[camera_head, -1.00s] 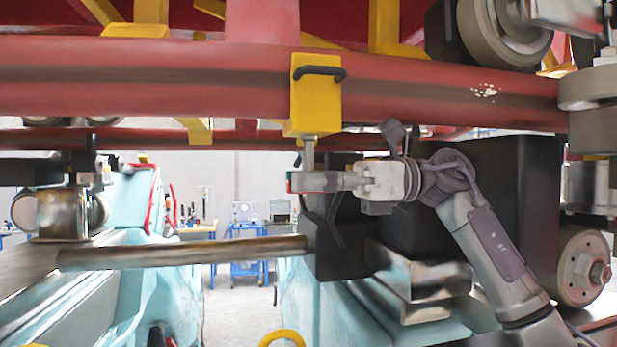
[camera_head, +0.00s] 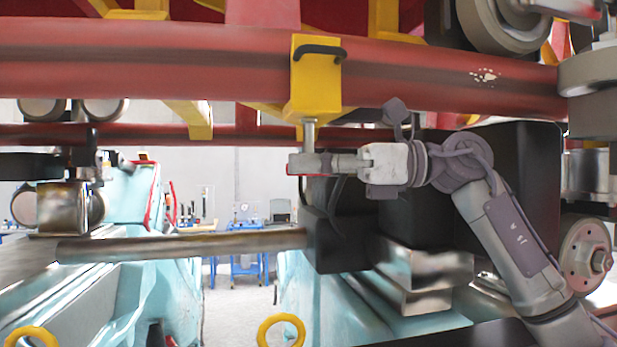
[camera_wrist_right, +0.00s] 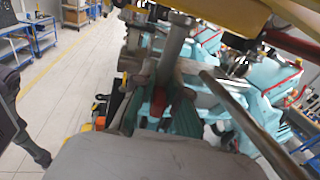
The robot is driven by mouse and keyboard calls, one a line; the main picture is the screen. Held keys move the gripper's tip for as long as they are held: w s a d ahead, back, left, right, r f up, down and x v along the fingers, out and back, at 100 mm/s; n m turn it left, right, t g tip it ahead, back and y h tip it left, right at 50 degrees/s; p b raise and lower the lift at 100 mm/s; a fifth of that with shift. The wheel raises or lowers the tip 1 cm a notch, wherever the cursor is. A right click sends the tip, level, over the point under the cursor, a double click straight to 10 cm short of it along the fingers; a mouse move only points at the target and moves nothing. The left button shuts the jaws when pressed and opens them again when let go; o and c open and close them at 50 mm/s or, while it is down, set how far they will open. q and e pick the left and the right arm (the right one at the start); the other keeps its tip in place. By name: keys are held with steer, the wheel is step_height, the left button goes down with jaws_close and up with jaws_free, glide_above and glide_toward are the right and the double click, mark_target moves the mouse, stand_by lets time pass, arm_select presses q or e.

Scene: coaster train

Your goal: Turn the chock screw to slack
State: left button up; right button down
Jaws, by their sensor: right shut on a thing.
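The yellow chock (camera_head: 316,85) with a black handle on top is clamped on the thick red rail. Its metal screw (camera_head: 309,132) hangs down from the underside and also shows as a grey rod in the right wrist view (camera_wrist_right: 174,45). My right gripper (camera_head: 305,163) reaches in from the right, level, and is shut on the lower end of the screw, just below the chock. In the right wrist view my gripper's greenish finger pads (camera_wrist_right: 160,108) lie on either side of the screw's lower end, which they partly hide. My left gripper is out of view.
A bare metal bar (camera_head: 185,245) runs left from a black block (camera_head: 340,235) below my right gripper. Wheels (camera_head: 585,258) stand at the right. Teal car bodies (camera_head: 135,270) and yellow rings (camera_head: 281,330) lie lower. Open space shows left of the chock.

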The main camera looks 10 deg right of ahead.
steer(key=m+t+h+b, duration=0.5)
steer(key=t+b, duration=0.1)
steer(key=m+t+h+b, duration=0.5)
steer(key=t+b, duration=0.2)
steer(key=shift+s+a+f+m, duration=0.1)
steer(key=shift+f+m, duration=0.1)
steer(key=shift+m, duration=0.2)
steer(key=m+h+b, duration=0.1)
steer(key=h, duration=0.1)
steer(key=m+t+h, duration=0.1)
steer(key=shift+r+m+h+b, duration=0.15)
steer(key=shift+m+h+b, duration=0.15)
steer(key=shift+h+b, duration=0.1)
steer(key=shift+r+m+t+h+b, duration=0.1)
steer(key=shift+m+t+h+b, duration=0.35)
steer(key=shift+m+h, duration=0.95)
steer(key=shift+h, duration=0.7)
steer(key=c, duration=1.2)
jaws_free()
steer(key=s, duration=1.1)
steer(key=shift+s, duration=0.4)
